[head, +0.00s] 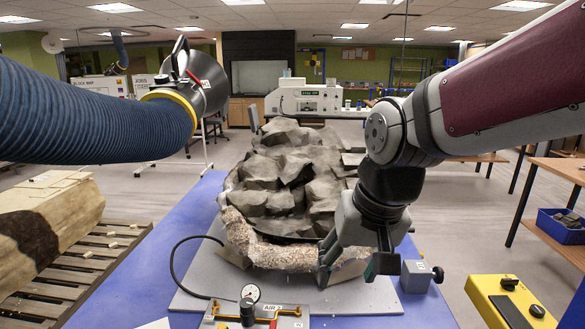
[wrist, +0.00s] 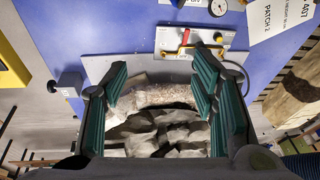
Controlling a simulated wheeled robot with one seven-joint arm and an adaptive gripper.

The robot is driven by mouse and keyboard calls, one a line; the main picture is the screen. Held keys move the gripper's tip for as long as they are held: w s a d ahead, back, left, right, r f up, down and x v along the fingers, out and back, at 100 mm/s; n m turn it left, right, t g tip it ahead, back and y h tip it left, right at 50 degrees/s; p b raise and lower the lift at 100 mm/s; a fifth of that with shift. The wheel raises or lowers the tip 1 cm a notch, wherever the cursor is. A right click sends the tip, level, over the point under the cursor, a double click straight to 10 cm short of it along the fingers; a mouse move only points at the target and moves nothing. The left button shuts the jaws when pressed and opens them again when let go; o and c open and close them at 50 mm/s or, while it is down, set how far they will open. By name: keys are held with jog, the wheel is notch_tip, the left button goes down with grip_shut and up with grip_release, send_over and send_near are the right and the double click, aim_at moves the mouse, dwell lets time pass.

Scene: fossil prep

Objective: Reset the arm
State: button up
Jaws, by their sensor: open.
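My gripper (head: 347,268) hangs from my arm at the right of centre in the head view, fingers pointing down, in front of the right part of a large grey rock block (head: 290,185). Its fingers are apart with nothing held between them. In the wrist view my gripper (wrist: 160,90) shows two green-padded fingers spread wide. Beyond them lie the rough pale rim (wrist: 165,97) of the block and its grey rock (wrist: 170,135). Whether a finger touches the rim (head: 270,250) cannot be told.
A blue ribbed hose (head: 90,115) with a metal hood hangs at left. A gauge panel (head: 255,312) with a red handle sits at the front of the blue table (head: 185,225). A yellow box (head: 508,300) is at right, and a pale block (head: 45,215) rests on a pallet at left.

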jog(key=s+d+r+t+h+b, duration=0.1)
jog(key=s+d+t+b, duration=0.1)
jog(key=s+d, duration=0.8)
jog(key=shift+s+d+r+t, duration=0.15)
jog(key=shift+s+r+t, duration=0.1)
jog(key=shift+t, duration=0.05)
dwell(2.4)
